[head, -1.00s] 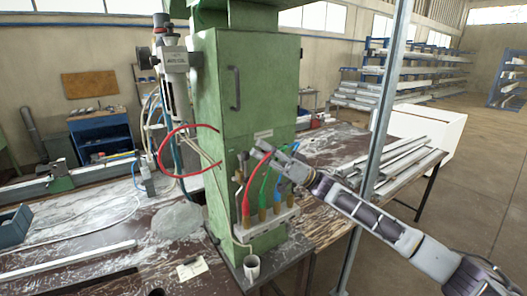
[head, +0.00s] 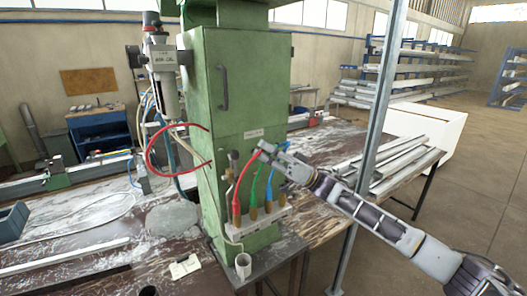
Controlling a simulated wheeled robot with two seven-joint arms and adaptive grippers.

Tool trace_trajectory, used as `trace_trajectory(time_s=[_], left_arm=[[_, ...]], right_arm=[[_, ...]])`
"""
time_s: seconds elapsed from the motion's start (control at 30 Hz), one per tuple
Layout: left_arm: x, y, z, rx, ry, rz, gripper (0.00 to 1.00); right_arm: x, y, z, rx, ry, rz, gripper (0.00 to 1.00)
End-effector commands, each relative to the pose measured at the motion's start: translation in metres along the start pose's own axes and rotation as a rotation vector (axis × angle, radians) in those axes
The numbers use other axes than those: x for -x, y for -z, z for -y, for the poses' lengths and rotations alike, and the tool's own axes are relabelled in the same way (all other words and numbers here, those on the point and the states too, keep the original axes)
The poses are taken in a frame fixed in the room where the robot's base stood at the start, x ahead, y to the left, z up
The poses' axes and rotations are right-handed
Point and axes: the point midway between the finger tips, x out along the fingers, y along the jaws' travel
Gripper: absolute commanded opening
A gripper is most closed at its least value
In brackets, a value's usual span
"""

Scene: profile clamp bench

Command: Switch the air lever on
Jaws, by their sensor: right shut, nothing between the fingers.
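A green machine cabinet (head: 216,130) stands in the middle of the head view. On its lower front is a manifold block (head: 252,223) with red, green and blue hoses on brass fittings. At the block's left end, a small upright lever with a dark tip (head: 233,158) appears to be the air lever; its exact position is hard to tell. My right gripper (head: 263,152) is shut and empty, in front of the cabinet just right of the lever's tip and above the hoses. A gap shows between them. My left gripper is out of view.
A metal post (head: 379,110) stands right of the cabinet, near my right arm. A red hose (head: 150,160) loops at the cabinet's left. Metal profiles (head: 395,165) lie on the right bench.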

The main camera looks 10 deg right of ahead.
Motion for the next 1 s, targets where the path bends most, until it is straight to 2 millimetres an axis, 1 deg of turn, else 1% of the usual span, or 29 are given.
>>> trace_trajectory(time_s=[0.43,0.57,0.8,1.0], left_arm=[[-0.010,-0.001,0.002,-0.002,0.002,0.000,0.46],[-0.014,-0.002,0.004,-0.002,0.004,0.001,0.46],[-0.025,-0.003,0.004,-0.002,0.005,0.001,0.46],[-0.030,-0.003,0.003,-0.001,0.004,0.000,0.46]], right_arm=[[0.026,0.012,0.001,0.002,-0.002,0.000,0.00],[0.039,0.017,0.001,0.002,-0.003,0.000,0.00],[0.070,0.031,0.002,0.002,-0.005,0.000,0.00],[0.086,0.041,0.004,0.002,-0.003,0.000,0.00]])
